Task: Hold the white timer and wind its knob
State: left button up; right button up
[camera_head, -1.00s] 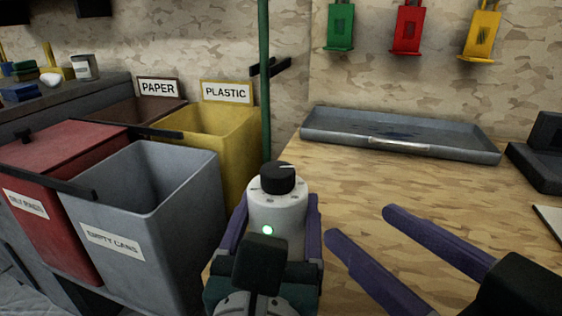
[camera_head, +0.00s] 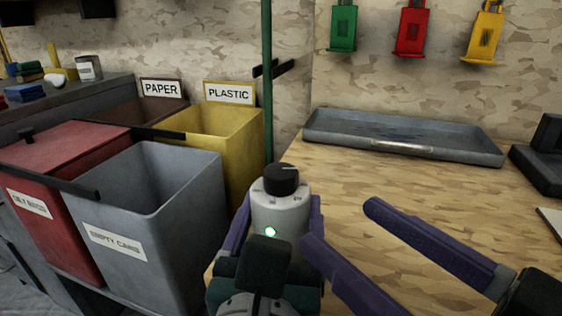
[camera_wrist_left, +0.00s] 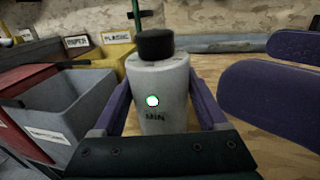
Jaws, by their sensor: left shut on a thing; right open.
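The white timer (camera_head: 279,214) is upright with a black knob (camera_head: 282,179) on top and a lit green light on its front. My left gripper (camera_head: 279,222) is shut on the timer's body, one purple finger on each side. The left wrist view also shows the timer (camera_wrist_left: 158,92) between the fingers, its knob (camera_wrist_left: 155,44) clear above them. My right gripper (camera_head: 338,220) is open and empty just right of the timer. Its nearer finger is close to the timer's lower right side; I cannot tell whether they touch. Both right fingers also show in the left wrist view.
A wooden worktop (camera_head: 440,220) lies to the right, with a grey tray (camera_head: 400,137) at its back. Grey (camera_head: 150,220), red (camera_head: 60,170) and yellow (camera_head: 235,150) bins stand at the left. A green pole (camera_head: 267,80) rises behind the timer.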

aim_at(290, 184)
jog(key=x, duration=1)
jog(key=shift+w+a, duration=0.15)
jog(key=shift+w, duration=0.2)
grip_shut()
